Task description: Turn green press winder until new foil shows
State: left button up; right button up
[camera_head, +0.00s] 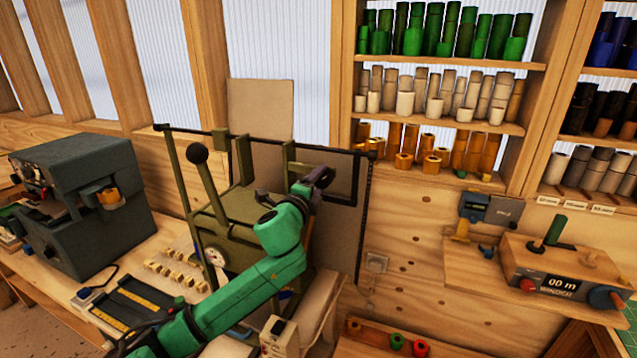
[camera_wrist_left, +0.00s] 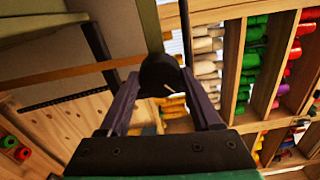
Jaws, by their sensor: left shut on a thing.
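The olive-green press (camera_head: 235,215) stands on the bench at centre, with a black-knobbed lever (camera_head: 197,154) rising at its left and a round dial (camera_head: 214,256) on its front. My left arm reaches across it from the lower left. My left gripper (camera_head: 318,178) is at the press's upper right side. In the left wrist view its fingers are shut on a black round winder knob (camera_wrist_left: 160,75). My arm and gripper hide most of the winder in the head view. A brown strip (camera_wrist_left: 70,73) crosses the left wrist view; I cannot tell whether it is foil. My right gripper is out of view.
A dark grey machine (camera_head: 75,200) stands at left. Small yellowish blocks (camera_head: 178,272) lie on the bench between. Shelves of foil rolls (camera_head: 440,95) rise behind at right. A counter box (camera_head: 565,280) sits on a wooden shelf at right.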

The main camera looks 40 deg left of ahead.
pick_arm(q)
jog(key=shift+a+r+m, duration=0.1)
jog(key=shift+r+m, duration=0.3)
jog(key=shift+r, duration=0.15)
jog(key=o, duration=1.4)
jog(key=shift+w+a+f, duration=0.15)
jog(key=shift+w+f, duration=0.15)
jog(key=shift+f, duration=0.15)
jog(key=shift+s+d+f, duration=0.15)
jog(key=shift+s+d, duration=0.05)
jog(key=shift+s, duration=0.2)
jog(key=v, duration=1.3)
jog(key=shift+s, duration=0.35)
jog(key=shift+d, duration=0.1)
